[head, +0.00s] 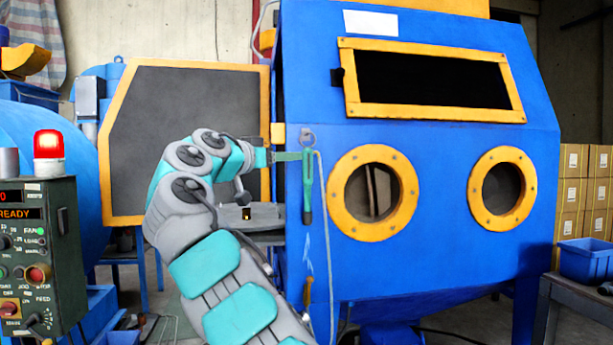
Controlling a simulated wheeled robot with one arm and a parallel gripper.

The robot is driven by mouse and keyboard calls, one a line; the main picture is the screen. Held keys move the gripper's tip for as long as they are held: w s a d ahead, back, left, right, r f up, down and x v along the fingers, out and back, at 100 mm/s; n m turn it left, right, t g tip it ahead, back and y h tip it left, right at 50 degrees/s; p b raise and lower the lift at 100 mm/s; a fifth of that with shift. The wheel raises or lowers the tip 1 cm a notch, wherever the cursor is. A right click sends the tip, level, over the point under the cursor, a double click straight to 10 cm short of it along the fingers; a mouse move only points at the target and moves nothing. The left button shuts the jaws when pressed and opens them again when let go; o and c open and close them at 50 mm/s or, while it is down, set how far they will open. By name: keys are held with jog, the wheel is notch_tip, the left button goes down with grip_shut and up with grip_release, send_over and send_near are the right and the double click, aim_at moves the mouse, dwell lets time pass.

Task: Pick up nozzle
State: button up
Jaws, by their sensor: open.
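A slim green tool with a hose, which looks like the nozzle (307,188), hangs upright from a hook on the left front of the blue cabinet (440,200). My gripper (301,156) reaches in from the left at the height of its upper part. The jaws are open. The fingertips overlap the tool in this view. I cannot tell whether they touch it or straddle it. Part of the tool's upper end is hidden behind the fingers.
The cabinet's grey door (180,140) stands open at left. Two yellow-ringed ports (346,200) face me. A control panel (35,255) with a red lamp (48,145) stands at far left. A blue bin (586,262) sits on a bench at right.

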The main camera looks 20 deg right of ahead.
aim_at(304, 154)
jog(key=p+x, duration=0.2)
jog(key=x, duration=0.5)
jog(key=shift+w+d, duration=0.1)
jog(key=shift+w, duration=0.1)
grip_shut()
dwell(1.2)
